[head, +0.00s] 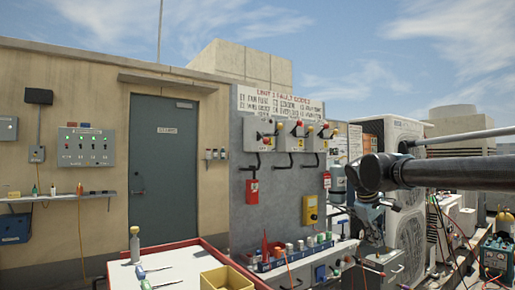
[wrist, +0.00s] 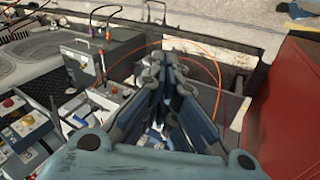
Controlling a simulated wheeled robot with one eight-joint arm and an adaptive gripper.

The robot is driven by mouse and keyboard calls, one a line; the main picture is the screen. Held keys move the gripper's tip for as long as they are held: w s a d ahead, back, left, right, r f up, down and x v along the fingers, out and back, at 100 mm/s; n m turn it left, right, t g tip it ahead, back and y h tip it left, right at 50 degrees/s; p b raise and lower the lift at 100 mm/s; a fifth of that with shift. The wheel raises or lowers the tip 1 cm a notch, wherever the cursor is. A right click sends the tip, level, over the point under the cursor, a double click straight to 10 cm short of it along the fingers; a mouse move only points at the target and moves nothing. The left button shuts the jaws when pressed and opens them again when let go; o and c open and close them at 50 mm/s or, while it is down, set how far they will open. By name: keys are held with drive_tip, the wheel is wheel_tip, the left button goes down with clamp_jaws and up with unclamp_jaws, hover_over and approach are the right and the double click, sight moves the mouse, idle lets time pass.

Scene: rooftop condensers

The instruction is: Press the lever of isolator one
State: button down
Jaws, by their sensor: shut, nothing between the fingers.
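Three grey isolator boxes hang in a row on the grey panel in the head view: a left one (head: 257,134), a middle one (head: 290,135) and a right one (head: 316,138). Each carries a red and yellow lever or knob on its front. Their numbers are too small to read, so I cannot tell which is isolator one. My gripper (wrist: 166,62) is shut and empty in the wrist view, over cluttered equipment. In the head view my arm comes in from the right and bends down, well to the right of and apart from the boxes.
A red-rimmed table (head: 180,246) with tools and a yellow bin (head: 227,278) stands in front. A yellow meter (head: 310,210) and a red box (head: 252,191) hang below the isolators. Condenser units (head: 400,220) stand at the right. A red surface (wrist: 286,110) fills the wrist view's right side.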

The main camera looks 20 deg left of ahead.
drive_tip(key=w+a+r+n+t, duration=0.1)
drive_tip(key=w+a+r+n, duration=0.1)
drive_tip(key=w+a+r, duration=0.3)
drive_tip(key=w+a+r+n+t, duration=0.1)
drive_tip(key=w+a+r+n, duration=0.2)
drive_tip(key=a+r, duration=0.4)
drive_tip(key=n+t+y, duration=0.3)
drive_tip(key=n+t, duration=0.3)
drive_tip(key=n, duration=0.4)
approach(250, 149)
drive_tip(key=s+d, duration=0.1)
drive_tip(key=s, duration=0.3)
drive_tip(key=shift+w, duration=0.1)
drive_tip(key=shift+w+d, duration=0.1)
drive_tip(key=x, duration=1)
drive_tip(key=shift+s+d+r, duration=0.25)
drive_tip(key=shift+d+r, duration=0.45)
drive_tip(key=shift+d, duration=0.3)
drive_tip(key=shift+d+r, duration=0.4)
drive_tip(key=shift+d, duration=0.2)
